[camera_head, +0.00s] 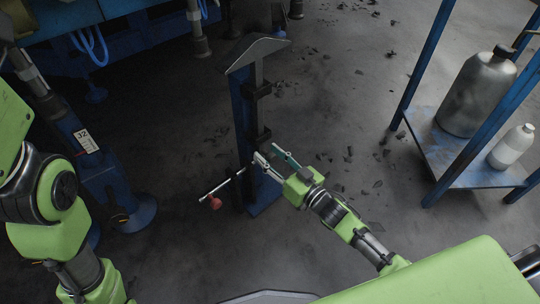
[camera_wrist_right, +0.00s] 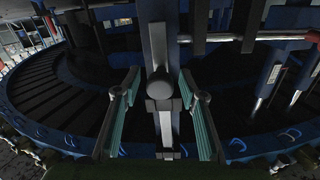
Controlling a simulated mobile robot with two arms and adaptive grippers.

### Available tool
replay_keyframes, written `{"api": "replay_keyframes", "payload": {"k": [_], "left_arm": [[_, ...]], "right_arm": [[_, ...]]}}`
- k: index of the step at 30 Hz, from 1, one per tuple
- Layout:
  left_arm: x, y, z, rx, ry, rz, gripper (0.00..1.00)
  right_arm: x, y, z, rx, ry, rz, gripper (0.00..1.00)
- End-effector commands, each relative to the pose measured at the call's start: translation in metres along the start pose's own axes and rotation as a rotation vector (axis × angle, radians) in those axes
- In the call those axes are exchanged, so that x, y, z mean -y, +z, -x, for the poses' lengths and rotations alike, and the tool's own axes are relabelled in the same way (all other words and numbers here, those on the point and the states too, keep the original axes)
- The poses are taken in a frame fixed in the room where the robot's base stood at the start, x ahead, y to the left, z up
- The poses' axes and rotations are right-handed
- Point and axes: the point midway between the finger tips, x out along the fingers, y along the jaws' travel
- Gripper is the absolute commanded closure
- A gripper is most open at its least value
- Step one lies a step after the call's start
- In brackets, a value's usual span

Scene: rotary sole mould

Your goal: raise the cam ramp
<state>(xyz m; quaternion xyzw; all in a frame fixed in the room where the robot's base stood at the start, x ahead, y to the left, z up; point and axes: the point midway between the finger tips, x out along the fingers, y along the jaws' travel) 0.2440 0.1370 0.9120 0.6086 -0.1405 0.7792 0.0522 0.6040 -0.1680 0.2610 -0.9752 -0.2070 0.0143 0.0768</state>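The cam ramp (camera_head: 258,52) is a grey, angled plate at the top of a blue upright post (camera_head: 243,120) in the head view. A grey bar runs down from it through black brackets (camera_head: 262,136). A lever with a red knob (camera_head: 215,203) sticks out left, low on the post; its red end also shows in the right wrist view (camera_wrist_right: 313,38). My right gripper (camera_head: 267,154) is at the post's lower half. In the right wrist view its fingers stand apart, with a round dark knob (camera_wrist_right: 160,87) and the grey bar (camera_wrist_right: 166,128) between them. Contact is unclear. My left gripper is out of view.
A blue shelf rack (camera_head: 440,160) at the right holds a large grey bottle (camera_head: 475,95) and a small white bottle (camera_head: 511,147). Blue machinery (camera_head: 130,35) fills the upper left. A number plate (camera_head: 86,140) is on a blue leg. Debris litters the floor.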

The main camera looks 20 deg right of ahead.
Motion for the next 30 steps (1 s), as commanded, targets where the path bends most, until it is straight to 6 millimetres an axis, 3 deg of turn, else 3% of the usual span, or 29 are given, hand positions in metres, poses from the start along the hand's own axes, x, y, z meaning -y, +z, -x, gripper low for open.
{"api": "replay_keyframes", "payload": {"k": [5,8,21,30], "left_arm": [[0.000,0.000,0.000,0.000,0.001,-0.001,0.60],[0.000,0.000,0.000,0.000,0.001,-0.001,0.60],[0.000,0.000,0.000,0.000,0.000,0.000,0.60],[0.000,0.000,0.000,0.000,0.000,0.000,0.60]], "right_arm": [[0.000,0.002,0.006,0.004,0.001,0.000,0.62],[0.000,0.003,0.020,0.005,0.001,0.000,0.62],[0.000,0.001,0.104,0.003,0.001,-0.001,0.62],[0.000,0.000,0.121,0.000,0.000,0.000,0.62]]}}
